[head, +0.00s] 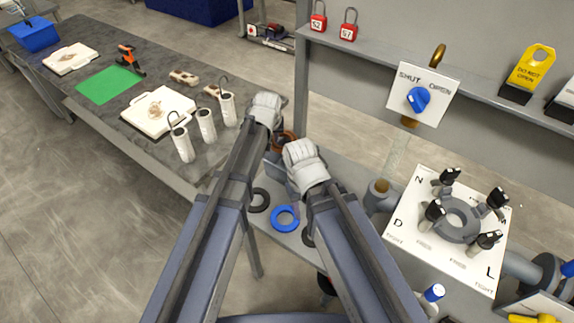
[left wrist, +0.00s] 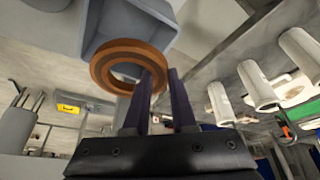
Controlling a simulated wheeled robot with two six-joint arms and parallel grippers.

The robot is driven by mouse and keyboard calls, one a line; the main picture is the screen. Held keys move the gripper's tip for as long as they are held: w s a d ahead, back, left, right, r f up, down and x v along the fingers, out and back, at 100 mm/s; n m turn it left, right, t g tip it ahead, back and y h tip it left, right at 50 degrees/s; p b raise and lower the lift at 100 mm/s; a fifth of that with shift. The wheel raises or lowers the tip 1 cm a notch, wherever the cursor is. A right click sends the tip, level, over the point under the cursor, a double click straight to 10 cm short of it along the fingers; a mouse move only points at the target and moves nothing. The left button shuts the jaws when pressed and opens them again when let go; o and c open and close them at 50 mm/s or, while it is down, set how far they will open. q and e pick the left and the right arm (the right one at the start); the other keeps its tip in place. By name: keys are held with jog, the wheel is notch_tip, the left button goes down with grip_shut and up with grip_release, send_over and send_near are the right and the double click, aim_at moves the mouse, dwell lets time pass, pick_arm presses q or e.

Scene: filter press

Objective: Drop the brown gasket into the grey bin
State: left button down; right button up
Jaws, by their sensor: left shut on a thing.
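My left gripper (left wrist: 161,80) is shut on the brown gasket (left wrist: 108,70), a flat ring held near its rim. The gasket shows partly in the head view (head: 289,137), just past the end of my left arm. The grey bin (left wrist: 92,20) is an open square container. In the left wrist view the gasket overlaps the bin's rim, and I cannot tell the gap between them. In the head view the bin (head: 279,172) is mostly hidden between my arms. The end of my right arm is beside it, but its fingers are hidden.
A blue ring (head: 285,218) and dark rings lie on the near bench. Several white cylinders (head: 206,124) with hooks, white boards and a green mat (head: 108,84) are on the left bench. A white panel (head: 440,228) with black-topped clamps is at right.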

pick_arm(q)
notch_tip(320, 180, down, 6)
jog(key=b, duration=0.5)
jog(key=shift+r, duration=0.2)
jog(key=c, duration=0.7)
grip_release()
jog(key=shift+o, duration=0.2)
jog(key=shift+r, duration=0.1)
jog(key=p+v, duration=0.7)
jog(key=shift+s+r, duration=0.25)
jog(key=shift+r, duration=0.05)
